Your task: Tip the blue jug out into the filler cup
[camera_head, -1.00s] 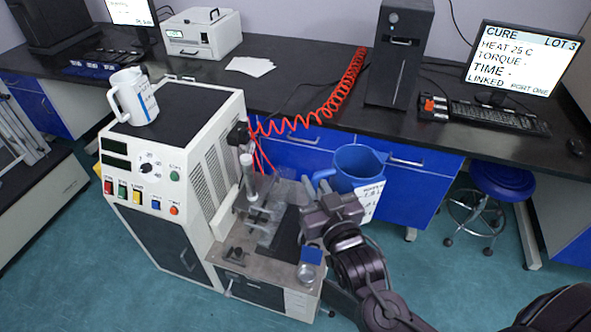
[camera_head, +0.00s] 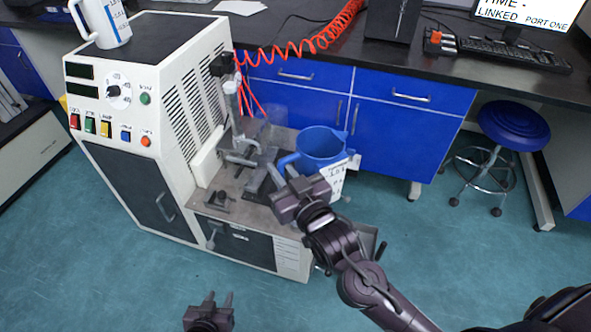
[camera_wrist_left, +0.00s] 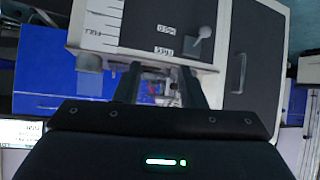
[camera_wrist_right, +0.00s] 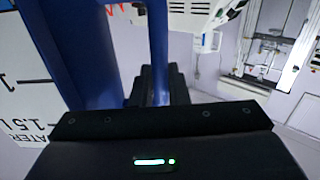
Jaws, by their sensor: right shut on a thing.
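The blue jug (camera_head: 324,144) is upright, with a white label, near the right edge of the rheometer's bench top. My right gripper (camera_head: 284,172) is shut on its handle. The right wrist view shows the handle (camera_wrist_right: 160,40) between the fingers and the jug's blue wall and label (camera_wrist_right: 25,80) on the left. My left gripper (camera_head: 212,299) is open and empty at the bottom of the head view, in front of the machine; its spread fingers also show in the left wrist view (camera_wrist_left: 170,85). I cannot make out the filler cup; my right gripper covers part of the bench top.
The cream rheometer cabinet (camera_head: 130,150) stands left, with a white jug (camera_head: 108,22) on top. A metal post (camera_head: 234,110) rises from its bench top (camera_head: 215,190). Blue drawers (camera_head: 400,95) stand behind, a blue stool (camera_head: 512,125) right. Floor in front is clear.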

